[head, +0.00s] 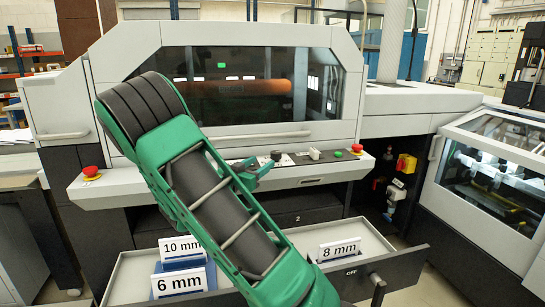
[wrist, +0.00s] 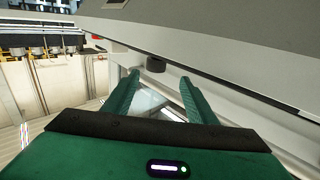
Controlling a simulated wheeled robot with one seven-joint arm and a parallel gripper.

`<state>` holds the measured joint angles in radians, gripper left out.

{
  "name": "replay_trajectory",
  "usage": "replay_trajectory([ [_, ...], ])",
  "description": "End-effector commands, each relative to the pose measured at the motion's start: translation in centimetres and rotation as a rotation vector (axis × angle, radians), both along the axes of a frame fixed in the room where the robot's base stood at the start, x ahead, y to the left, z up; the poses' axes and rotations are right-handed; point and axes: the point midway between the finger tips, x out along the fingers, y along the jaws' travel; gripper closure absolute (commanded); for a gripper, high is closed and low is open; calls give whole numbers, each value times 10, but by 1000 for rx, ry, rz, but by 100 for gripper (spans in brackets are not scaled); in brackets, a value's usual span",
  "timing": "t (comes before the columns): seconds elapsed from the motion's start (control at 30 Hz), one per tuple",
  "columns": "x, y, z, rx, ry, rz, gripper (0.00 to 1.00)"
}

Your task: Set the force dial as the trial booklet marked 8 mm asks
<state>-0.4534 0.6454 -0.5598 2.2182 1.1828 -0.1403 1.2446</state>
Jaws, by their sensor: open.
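A black round knob (head: 276,155) sits on the light grey console ledge, just beyond my gripper (head: 257,170); I cannot read its setting. In the wrist view a dark knob (wrist: 155,64) stands beyond and between the two green fingertips of my gripper (wrist: 157,82), apart from both. The gripper is open with nothing between its fingers. A white card marked 8 mm (head: 339,249) stands at the right of a pulled-out tray below the console. No booklet page can be read, and my green arm hides the tray's middle.
Cards marked 10 mm (head: 181,248) and 6 mm (head: 180,283) stand at the tray's left. Red buttons (head: 91,172) and (head: 357,149) sit at both ends of the ledge. A green button (head: 338,154) and a pale knob (head: 314,153) are right of the black knob.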

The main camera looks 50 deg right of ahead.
Motion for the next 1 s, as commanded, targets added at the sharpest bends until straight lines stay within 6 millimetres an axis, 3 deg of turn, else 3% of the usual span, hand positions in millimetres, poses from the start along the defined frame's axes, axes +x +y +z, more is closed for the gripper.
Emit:
replay_trajectory([
  [0.3, 5, -64, 0, 1, -1, -21, 48],
  [0.5, 12, -94, 0, 1, 0, -21, 48],
  [0.7, 15, -109, 0, 3, 1, -21, 48],
  [1.0, 15, -111, 0, 3, 1, -20, 48],
])
